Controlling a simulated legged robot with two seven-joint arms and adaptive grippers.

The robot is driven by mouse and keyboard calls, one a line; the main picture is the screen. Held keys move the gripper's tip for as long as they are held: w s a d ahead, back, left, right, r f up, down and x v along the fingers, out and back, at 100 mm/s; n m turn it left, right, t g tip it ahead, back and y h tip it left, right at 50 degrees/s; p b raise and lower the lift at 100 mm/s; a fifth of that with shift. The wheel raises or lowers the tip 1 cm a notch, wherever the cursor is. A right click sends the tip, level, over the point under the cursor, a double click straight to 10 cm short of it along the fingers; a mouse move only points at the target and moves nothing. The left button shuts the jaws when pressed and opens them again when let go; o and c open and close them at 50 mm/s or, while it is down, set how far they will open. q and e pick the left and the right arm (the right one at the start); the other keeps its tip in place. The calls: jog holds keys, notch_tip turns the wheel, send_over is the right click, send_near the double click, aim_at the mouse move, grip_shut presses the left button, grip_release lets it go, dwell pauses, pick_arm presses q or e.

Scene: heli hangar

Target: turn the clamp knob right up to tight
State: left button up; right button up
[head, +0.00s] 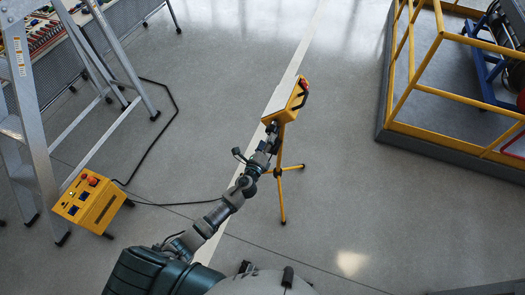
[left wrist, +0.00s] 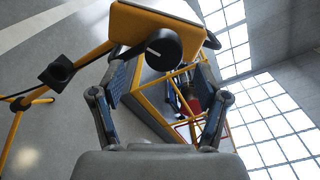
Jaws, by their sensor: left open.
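A yellow box (head: 281,103) stands on a yellow tripod (head: 281,172) in the middle of the head view. In the left wrist view the box (left wrist: 140,30) fills the top, and a round black knob (left wrist: 164,49) with a white mark sits on its near side. My left gripper (head: 270,134) reaches up to the box from below. In the left wrist view my left gripper (left wrist: 160,72) is open, its fingers on either side of the knob's lower part; I cannot tell if they touch it. My right gripper is in neither view.
A yellow control box (head: 89,203) with a red button and black cable stands on the floor at left, beside a metal stepladder (head: 30,110). A yellow railing (head: 455,95) encloses a platform at upper right. The floor around the tripod is clear.

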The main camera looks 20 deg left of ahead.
pick_arm(q)
jog(key=s, duration=0.6)
jog(key=shift+s, duration=0.35)
jog(key=shift+a, duration=0.1)
jog(key=s+a+f+n+g, duration=0.2)
jog(key=s+f+n+g, duration=0.3)
jog(key=f, duration=0.7)
jog(key=s+a+f+n+g+y, duration=0.15)
jog(key=s+f, duration=0.45)
jog(key=f, duration=0.6)
jog(key=s+a+f+n+g, duration=0.25)
jog(key=s+f+n, duration=0.3)
jog(key=f, duration=0.55)
jog(key=s+f+n+g, duration=0.2)
jog(key=s+f, duration=0.3)
jog(key=s, duration=0.5)
jog(key=s+d+f+n+g, duration=0.1)
jog(key=s+f+n+g, duration=0.2)
jog(key=s, duration=0.8)
jog(key=s+f+n+g, duration=0.3)
jog(key=s+f+n, duration=0.2)
jog(key=s+f, duration=0.3)
jog(key=s+h, duration=0.1)
jog(key=s, duration=0.2)
jog(key=shift+s+d, duration=0.2)
jog(key=shift+s, duration=0.05)
